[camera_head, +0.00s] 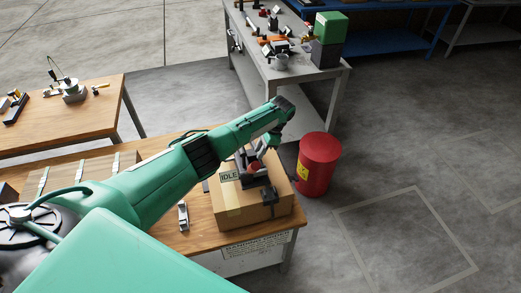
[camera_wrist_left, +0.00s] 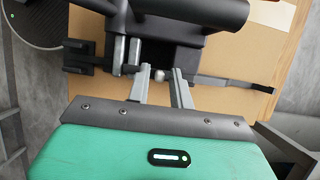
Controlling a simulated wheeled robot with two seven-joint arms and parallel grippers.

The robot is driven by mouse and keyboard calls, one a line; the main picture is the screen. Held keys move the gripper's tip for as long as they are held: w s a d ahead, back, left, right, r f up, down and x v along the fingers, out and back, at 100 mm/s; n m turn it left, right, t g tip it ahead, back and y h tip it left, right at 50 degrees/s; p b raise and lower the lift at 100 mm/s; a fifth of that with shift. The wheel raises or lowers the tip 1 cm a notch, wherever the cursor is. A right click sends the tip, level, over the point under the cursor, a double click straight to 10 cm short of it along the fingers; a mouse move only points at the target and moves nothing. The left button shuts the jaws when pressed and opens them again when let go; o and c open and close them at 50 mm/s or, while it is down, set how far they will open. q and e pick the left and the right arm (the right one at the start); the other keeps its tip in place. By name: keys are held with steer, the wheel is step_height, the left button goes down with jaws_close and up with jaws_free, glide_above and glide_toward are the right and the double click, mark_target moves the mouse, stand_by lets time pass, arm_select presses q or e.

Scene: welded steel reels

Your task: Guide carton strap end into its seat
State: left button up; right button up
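The tan carton (camera_head: 235,215) sits on the wooden bench top below my left arm, and its top also shows in the left wrist view (camera_wrist_left: 225,107). A dark strap (camera_wrist_left: 235,82) runs across the carton top to the right in the wrist view. A dark tool body (camera_wrist_left: 180,50) stands on the carton, with a black bracket (camera_wrist_left: 80,57) at its left. My left gripper (camera_wrist_left: 161,73) is over the carton with its two fingers apart. A small round knob (camera_wrist_left: 159,75) shows between the fingertips; I cannot tell whether either touches it. My right gripper is out of view.
An "IDLE" sign (camera_head: 230,177) is beside the tool. A small grey fitting (camera_head: 183,216) lies left of the carton. A red drum (camera_head: 319,165) stands on the floor to the right. A cluttered grey workbench (camera_head: 285,72) is behind. The floor at right is clear.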

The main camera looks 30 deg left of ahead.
arm_select(q)
steer(key=shift+w+d+r, duration=0.1)
steer(key=shift+r, duration=0.3)
steer(key=shift+v, duration=1.35)
steer(key=o, duration=0.6)
steer(key=shift+o, duration=0.3)
steer(key=o, duration=1.1)
steer(key=shift+c, duration=0.2)
